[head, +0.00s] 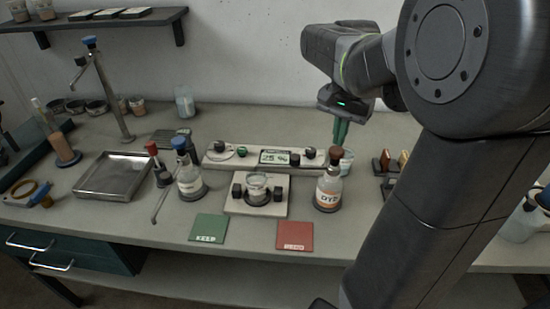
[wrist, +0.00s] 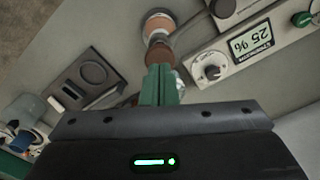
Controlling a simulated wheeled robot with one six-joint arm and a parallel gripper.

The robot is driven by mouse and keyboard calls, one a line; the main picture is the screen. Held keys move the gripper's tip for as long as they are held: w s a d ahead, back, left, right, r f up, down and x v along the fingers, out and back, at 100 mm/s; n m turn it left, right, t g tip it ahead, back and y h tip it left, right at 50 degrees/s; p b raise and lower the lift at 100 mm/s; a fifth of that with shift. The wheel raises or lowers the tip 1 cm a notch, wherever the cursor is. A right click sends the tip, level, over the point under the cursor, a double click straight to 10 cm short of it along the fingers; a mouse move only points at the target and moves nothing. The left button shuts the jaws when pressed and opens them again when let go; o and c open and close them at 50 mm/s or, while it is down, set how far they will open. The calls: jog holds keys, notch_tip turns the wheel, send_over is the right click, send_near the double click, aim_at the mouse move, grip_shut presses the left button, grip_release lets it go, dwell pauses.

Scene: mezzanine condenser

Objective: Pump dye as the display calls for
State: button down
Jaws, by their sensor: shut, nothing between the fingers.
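The dye bottle (head: 328,190) stands upright right of centre, clear with an orange-lettered label and a brown pump head (head: 336,153). The pump head also shows in the wrist view (wrist: 158,54). My gripper (head: 341,143) points down over the pump head, its green fingers shut and empty. In the wrist view the fingertips (wrist: 159,70) overlap the pump head's edge; I cannot tell whether they touch. A glass jar (head: 257,189) sits on a pale stand between dark knobs.
A blue-topped bottle (head: 190,180) and a red-topped one (head: 158,168) stand left of the jar. A metal tray (head: 114,177) lies farther left. A green card (head: 208,229) and a red card (head: 294,236) lie in front. A dark rack (head: 388,170) stands right.

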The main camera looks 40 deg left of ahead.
aim_at(337, 150)
jog(key=shift+f, duration=0.2)
jog(key=shift+f+b, duration=1.2)
jog(key=shift+f, duration=0.65)
jog(key=shift+r, duration=0.2)
notch_tip(337, 150, up, 6)
jog(key=p, duration=0.5)
jog(key=shift+f, duration=0.1)
jog(key=shift+f, duration=0.1)
